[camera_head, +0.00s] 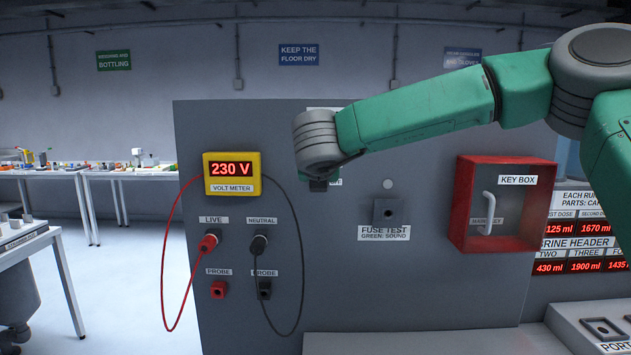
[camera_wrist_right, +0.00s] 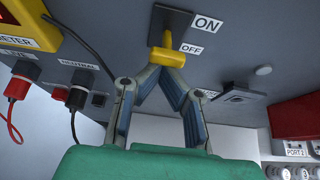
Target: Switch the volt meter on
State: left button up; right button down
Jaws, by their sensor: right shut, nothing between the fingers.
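The yellow volt meter (camera_head: 231,173) is on the grey panel in the head view, its red display lit and reading 230 V. In the right wrist view, a yellow T-shaped switch lever (camera_wrist_right: 168,57) stands out from a dark plate (camera_wrist_right: 172,22). An ON label is at the plate's upper right and an OFF label is lower, beside the lever's crossbar. My right gripper (camera_wrist_right: 160,76) is shut and empty, its fingertips just under the crossbar; whether they touch it I cannot tell. In the head view my right arm hides most of the switch. My left gripper is not in view.
Red and black leads hang from the live plug (camera_head: 207,243) and neutral plug (camera_head: 258,245), left of my arm. A fuse test socket (camera_head: 388,211) and a red key box (camera_head: 500,203) are to the right. A grey ledge (camera_head: 420,342) runs below the panel.

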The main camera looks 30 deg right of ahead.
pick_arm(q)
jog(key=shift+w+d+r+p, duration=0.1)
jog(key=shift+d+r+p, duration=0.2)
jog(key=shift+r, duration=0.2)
pick_arm(e)
jog(key=shift+w+d+r, duration=0.1)
jog(key=shift+d+r, duration=0.1)
jog(key=shift+r, duration=0.65)
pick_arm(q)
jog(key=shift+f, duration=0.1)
